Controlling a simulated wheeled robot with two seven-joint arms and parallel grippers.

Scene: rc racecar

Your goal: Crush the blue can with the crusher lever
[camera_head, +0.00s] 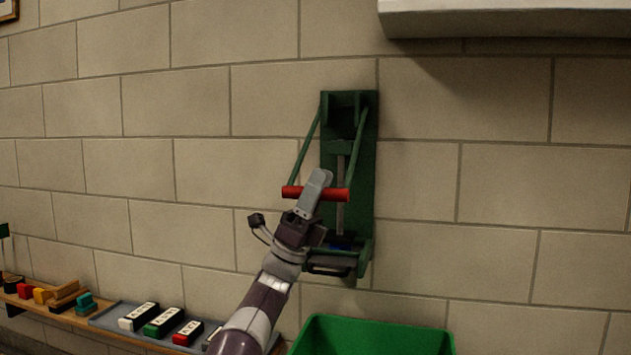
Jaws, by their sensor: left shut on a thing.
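The green can crusher (366,150) is mounted upright on the block wall. Its lever is two green side arms joined by a red handle bar (335,195). My left gripper (317,186) is shut on the red handle, which is at about the middle height of the crusher. A small patch of blue, apparently the blue can (340,246), shows low in the crusher near its base. Most of it is hidden behind dark parts, so its shape cannot be told. My right gripper is not in view.
A green bin (372,338) stands below the crusher. At the lower left, a shelf holds several coloured blocks and a grey tray (105,318) with labelled items in it. A white box-like unit (505,20) juts out at the upper right. The wall around the crusher is clear.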

